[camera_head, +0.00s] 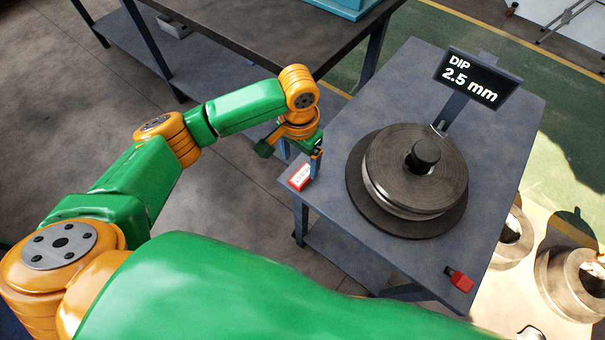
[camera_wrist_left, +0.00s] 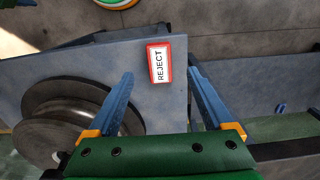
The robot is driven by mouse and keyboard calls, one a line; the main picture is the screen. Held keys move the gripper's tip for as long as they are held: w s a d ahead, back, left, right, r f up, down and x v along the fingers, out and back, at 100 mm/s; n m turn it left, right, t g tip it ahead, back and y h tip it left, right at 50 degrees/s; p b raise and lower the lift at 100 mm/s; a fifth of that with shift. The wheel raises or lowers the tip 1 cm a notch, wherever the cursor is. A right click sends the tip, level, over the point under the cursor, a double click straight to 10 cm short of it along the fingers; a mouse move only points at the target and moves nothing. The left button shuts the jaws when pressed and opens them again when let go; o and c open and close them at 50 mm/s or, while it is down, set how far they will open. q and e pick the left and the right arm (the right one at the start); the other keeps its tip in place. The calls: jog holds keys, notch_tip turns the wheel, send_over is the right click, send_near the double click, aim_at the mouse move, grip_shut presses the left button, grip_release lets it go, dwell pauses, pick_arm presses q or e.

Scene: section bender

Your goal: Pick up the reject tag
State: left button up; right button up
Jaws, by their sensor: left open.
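The reject tag (camera_head: 299,178) is a small white card with a red border, lying at the left edge of the grey table. In the left wrist view the tag (camera_wrist_left: 159,64) reads REJECT and lies flat near the table's edge. My left gripper (camera_head: 316,160) points down just above and beside the tag. In the left wrist view its two blue fingers (camera_wrist_left: 160,74) are spread apart, with the tag showing between and beyond the tips. Nothing is held. My right gripper is out of view.
A stack of metal discs (camera_head: 415,170) with a black knob stands on the grey table (camera_head: 400,80). A sign (camera_head: 477,80) reads DIP 2.5 mm behind it. A red object (camera_head: 459,279) lies at the near corner. A dark workbench (camera_head: 250,40) stands beyond.

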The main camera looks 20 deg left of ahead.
aim_at(301, 176)
pick_arm(q)
notch_tip(301, 176, down, 7)
jog(key=shift+w+r, duration=0.1)
jog(key=shift+r, duration=0.05)
jog(key=shift+d, duration=0.1)
grip_shut()
